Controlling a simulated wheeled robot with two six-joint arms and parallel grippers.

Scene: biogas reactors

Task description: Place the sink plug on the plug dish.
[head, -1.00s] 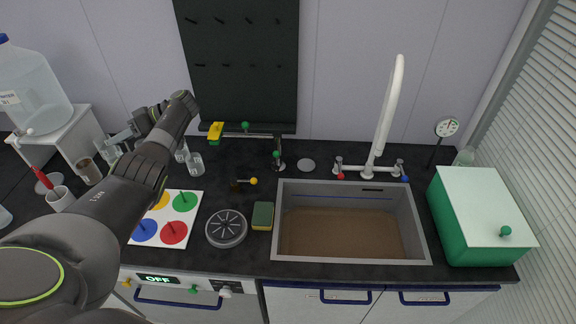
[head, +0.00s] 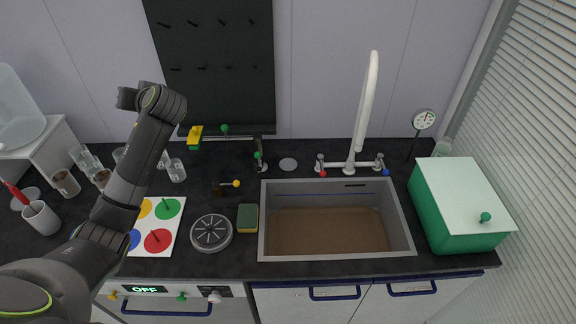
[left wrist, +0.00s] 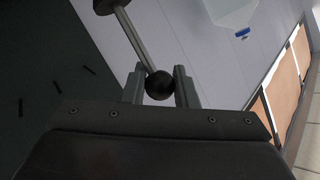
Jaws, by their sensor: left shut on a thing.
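My left gripper (left wrist: 158,76) shows in the left wrist view, shut on the black ball knob of a thing that looks like the sink plug (left wrist: 159,86). A thin grey rod runs from the knob up and left to a dark disc, cut off by the top edge. In the head view my forearm hides this gripper and the plug. A small flat grey disc, likely the plug dish (head: 288,164), lies bare on the counter behind the sink, left of the tap. The held plug is well away from it. My right gripper is not in view.
The sink (head: 265,235) holds brown water. The tall white tap (head: 367,100) rises behind it. A sponge (head: 247,218) and a round slotted grey thing (head: 211,233) lie left of the sink. A green box (head: 455,228) stands right. Glasses (head: 176,170) stand at the left.

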